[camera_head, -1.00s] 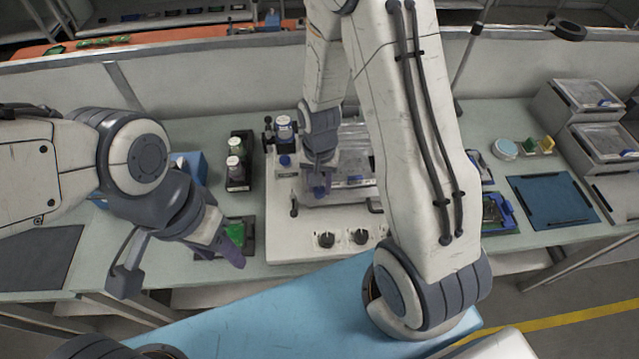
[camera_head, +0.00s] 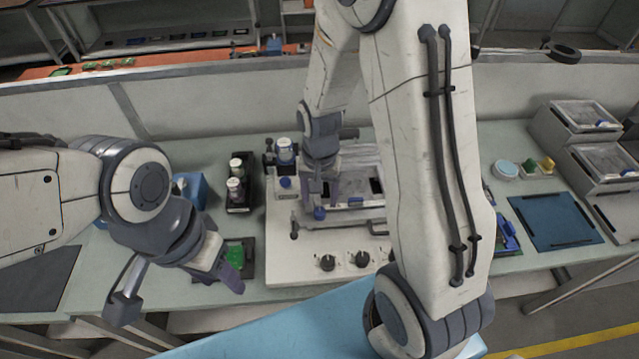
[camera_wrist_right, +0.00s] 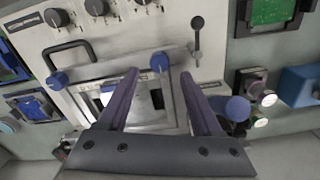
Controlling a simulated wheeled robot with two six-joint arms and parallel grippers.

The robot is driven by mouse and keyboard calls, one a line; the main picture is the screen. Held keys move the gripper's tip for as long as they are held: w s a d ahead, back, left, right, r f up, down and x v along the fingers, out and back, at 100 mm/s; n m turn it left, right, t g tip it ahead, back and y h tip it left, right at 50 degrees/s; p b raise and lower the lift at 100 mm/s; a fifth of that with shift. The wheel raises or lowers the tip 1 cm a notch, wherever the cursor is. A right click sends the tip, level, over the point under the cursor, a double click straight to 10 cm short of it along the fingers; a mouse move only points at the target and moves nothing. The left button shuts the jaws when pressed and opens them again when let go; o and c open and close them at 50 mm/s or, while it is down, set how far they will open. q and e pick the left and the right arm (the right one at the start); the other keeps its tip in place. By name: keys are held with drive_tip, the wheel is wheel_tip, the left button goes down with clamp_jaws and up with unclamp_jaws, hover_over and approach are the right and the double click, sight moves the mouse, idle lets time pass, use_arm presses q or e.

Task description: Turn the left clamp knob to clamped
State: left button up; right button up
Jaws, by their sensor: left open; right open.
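The left clamp knob (camera_head: 319,213) is a small blue knob at the front left of a metal fixture frame (camera_head: 367,224) on a pale panel. It also shows in the right wrist view (camera_wrist_right: 159,62), between my fingertips and a little beyond them. My right gripper (camera_head: 321,192) is open above it, its two fingers spread to either side, apparently not touching it; the fingers also show in the right wrist view (camera_wrist_right: 160,76). A second blue knob (camera_wrist_right: 57,80) is at the frame's other corner, hidden behind my right arm in the head view. My left gripper (camera_head: 229,274) is open and empty, off to the left.
Black dials (camera_head: 327,262) line the panel's front. A green board (camera_head: 234,255) lies beside my left gripper. A black rack with bottles (camera_head: 240,195) and a blue box (camera_head: 190,188) stand left of the panel. A blue mat (camera_head: 556,220) lies on the right.

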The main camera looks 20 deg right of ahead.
sight(320, 211)
wheel_tip(320, 211, up, 6)
idle(0.6)
drive_tip(key=s+a+r+n, duration=0.3)
drive_tip(key=s+a+n, duration=0.3)
drive_tip(key=s, duration=0.3)
drive_tip(key=s+a+r+n+y+b, duration=0.1)
drive_tip(key=s+a+r+n, duration=0.2)
drive_tip(key=s+a+n, duration=0.3)
drive_tip(key=s+n, duration=0.1)
drive_tip(key=s, duration=0.2)
drive_tip(key=shift+a+r+n, duration=0.35)
drive_tip(key=shift+r+n, duration=0.05)
idle(0.6)
